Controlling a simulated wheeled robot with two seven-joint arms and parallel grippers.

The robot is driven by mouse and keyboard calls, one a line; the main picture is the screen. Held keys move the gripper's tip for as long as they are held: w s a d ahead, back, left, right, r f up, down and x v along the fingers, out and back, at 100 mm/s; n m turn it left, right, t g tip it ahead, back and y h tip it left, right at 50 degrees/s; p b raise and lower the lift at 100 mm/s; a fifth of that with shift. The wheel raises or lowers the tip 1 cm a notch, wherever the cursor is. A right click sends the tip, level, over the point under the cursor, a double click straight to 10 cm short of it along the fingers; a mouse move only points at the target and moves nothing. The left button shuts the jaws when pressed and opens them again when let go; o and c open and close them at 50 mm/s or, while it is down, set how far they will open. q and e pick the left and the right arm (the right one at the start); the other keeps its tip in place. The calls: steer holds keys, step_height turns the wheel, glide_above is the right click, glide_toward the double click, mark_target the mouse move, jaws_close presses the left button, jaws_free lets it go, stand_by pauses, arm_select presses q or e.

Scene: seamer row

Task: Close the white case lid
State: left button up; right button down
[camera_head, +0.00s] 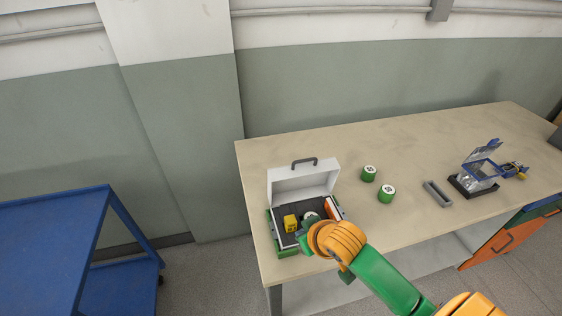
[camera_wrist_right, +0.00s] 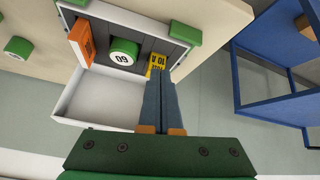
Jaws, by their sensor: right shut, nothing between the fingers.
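The white case stands open near the left end of the table, its lid (camera_head: 303,180) raised at the back with a grey handle on top. The lid (camera_wrist_right: 92,101) also shows in the right wrist view. Inside the dark case bottom are a yellow block (camera_head: 290,223), an orange box (camera_wrist_right: 82,42) and a green-and-white round piece (camera_wrist_right: 122,51) marked 09. My right gripper (camera_wrist_right: 153,84) is shut and empty, over the case by the yellow block. In the head view my right wrist hides part of the case front. My left gripper is not in view.
Farther right are a grey bar-shaped piece (camera_head: 437,193) and a small device with a raised clear blue cover (camera_head: 481,160). A blue cart (camera_head: 55,225) stands left of the table (camera_head: 420,140). The table's back middle is clear.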

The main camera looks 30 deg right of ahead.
mark_target(305, 160)
steer(key=w+d+r+m+t+h, duration=0.15)
steer(key=w+d+r, duration=0.3)
steer(key=r, duration=0.45)
steer(key=w+d+r+m+t, duration=0.25)
steer(key=w+d+r, duration=0.2)
steer(key=r, duration=0.35)
steer(key=shift+n, duration=0.5)
steer(key=w+f+p, duration=0.2)
steer(key=f, duration=0.1)
steer(key=w+f+p, duration=0.2)
steer(key=w+f, duration=0.1)
steer(key=shift+w, duration=0.2)
steer(key=shift+s+a+f, duration=0.1)
steer(key=shift+s+f, duration=0.05)
steer(key=shift+s, duration=0.2)
steer(key=shift+w, duration=0.1)
steer(key=shift+w+f, duration=0.15)
